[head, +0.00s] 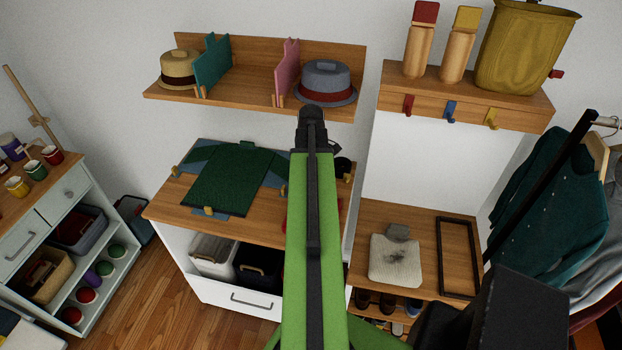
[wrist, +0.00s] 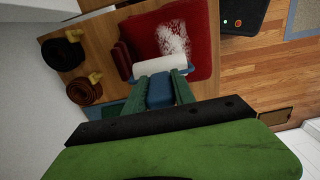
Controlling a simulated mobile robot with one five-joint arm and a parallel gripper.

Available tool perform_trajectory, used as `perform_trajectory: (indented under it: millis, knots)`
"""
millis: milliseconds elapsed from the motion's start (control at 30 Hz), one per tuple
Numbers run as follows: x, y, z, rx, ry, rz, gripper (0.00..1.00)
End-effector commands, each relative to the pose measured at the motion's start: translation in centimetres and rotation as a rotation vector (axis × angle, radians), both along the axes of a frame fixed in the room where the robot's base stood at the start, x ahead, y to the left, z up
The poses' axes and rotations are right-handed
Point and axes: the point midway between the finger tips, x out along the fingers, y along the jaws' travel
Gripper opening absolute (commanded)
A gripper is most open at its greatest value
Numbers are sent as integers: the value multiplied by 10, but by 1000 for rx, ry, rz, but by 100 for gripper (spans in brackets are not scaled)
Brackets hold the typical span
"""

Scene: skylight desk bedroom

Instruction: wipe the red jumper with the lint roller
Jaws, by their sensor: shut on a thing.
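The red jumper (wrist: 201,32) lies folded on a wooden top in the wrist view, with a patch of white lint (wrist: 173,38) on it. The lint roller has a white roll (wrist: 160,66) and a blue handle (wrist: 160,92). My gripper (wrist: 159,88) is shut on the handle, its green fingers on either side. The roll overlaps the jumper's near edge in the picture, below the lint; I cannot tell whether it touches the cloth. In the head view my green arm hides the gripper, the roller and nearly all of the jumper.
A brown coil (wrist: 84,91) and a black coil (wrist: 63,54) lie left of the jumper. In the head view a dark green folded garment (head: 225,182) lies on the desk (head: 160,209). A shelf (head: 250,102) with two hats hangs above. A stained pale cloth (head: 395,260) lies on the right bench.

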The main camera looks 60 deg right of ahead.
Motion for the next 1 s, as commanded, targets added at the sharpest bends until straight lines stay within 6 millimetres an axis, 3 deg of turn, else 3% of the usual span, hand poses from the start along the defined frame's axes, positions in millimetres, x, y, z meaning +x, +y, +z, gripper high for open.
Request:
perform_trajectory:
  millis: [1000]
  knots:
    - [0, 0, -17, 0, 0, 0, 0]
